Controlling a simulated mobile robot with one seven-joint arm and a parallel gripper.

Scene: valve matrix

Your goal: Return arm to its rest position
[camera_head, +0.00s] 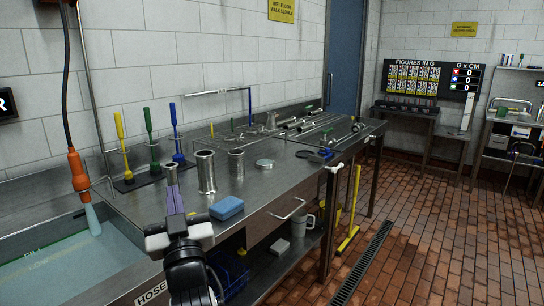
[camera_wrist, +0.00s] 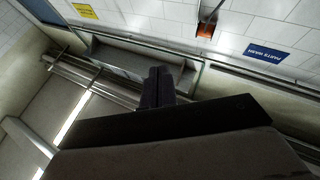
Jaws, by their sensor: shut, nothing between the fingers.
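My gripper (camera_head: 174,192) is raised at the near edge of the steel bench, in the lower middle left of the head view. Its fingers point up and away, drawn together with nothing between them. In the wrist view the two dark fingers (camera_wrist: 157,74) also lie side by side, with no object at their tips. My dark wrist and pale hand stand below the fingers in the head view. The gripper overlaps the bench edge in the picture; I see no clear contact. The rest of my arm is mostly out of view.
On the steel bench (camera_head: 262,190) stand metal cylinders (camera_head: 206,172), a blue sponge (camera_head: 227,208) and yellow, green and blue brushes (camera_head: 150,140). A water-filled sink (camera_head: 60,265) is at left, with an orange-handled hose (camera_head: 78,170) above. The brick floor (camera_head: 430,240) at right is open.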

